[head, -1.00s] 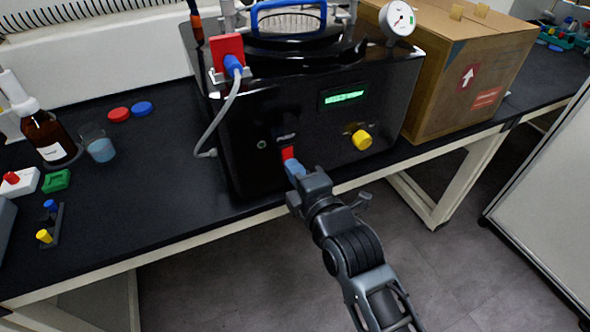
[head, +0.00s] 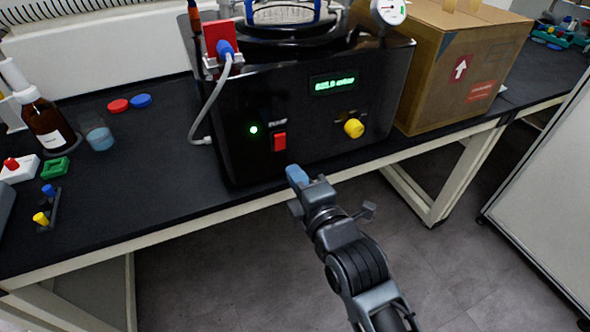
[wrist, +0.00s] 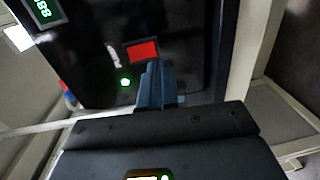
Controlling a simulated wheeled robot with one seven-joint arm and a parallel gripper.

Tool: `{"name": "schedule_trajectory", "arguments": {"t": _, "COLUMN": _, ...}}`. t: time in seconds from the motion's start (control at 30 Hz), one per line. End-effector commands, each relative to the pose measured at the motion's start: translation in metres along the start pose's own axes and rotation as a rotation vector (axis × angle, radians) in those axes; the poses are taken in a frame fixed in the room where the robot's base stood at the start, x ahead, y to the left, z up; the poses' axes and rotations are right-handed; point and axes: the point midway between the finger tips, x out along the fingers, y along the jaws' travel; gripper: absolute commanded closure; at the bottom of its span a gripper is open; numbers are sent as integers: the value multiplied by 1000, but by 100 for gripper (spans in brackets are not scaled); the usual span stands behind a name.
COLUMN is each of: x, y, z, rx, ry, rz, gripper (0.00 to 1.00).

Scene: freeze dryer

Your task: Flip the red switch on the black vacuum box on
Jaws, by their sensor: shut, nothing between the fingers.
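The black vacuum box (head: 330,125) stands on the dark bench. Its red switch (head: 279,142) is on the lower front face, and it also shows in the wrist view (wrist: 143,51). A round light (head: 253,130) left of the switch glows green. The display (head: 333,84) is lit with green text. My gripper (head: 294,173) has blue fingertips, shut and empty. It is below and slightly right of the switch in the head view, apart from it. In the wrist view the shut fingers (wrist: 155,84) point toward the box just beside the switch.
A yellow knob (head: 354,128) sits right of the switch. A grey cable (head: 207,105) hangs at the box's left. A cardboard box (head: 455,75) stands to the right. A brown bottle (head: 48,125) and small labware stand at left. Floor in front is clear.

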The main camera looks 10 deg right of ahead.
Motion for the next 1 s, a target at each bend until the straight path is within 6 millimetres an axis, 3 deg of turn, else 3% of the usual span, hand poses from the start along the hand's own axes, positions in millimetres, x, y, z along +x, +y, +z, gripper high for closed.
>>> {"name": "schedule_trajectory", "arguments": {"t": 0.5, "x": -72, "y": -17, "z": 0, "rx": 0, "ry": 1, "rz": -2, "gripper": 100}}
{"name": "schedule_trajectory", "arguments": {"t": 1.0, "x": -81, "y": -17, "z": 0, "rx": 0, "ry": 0, "rz": 0, "gripper": 100}}
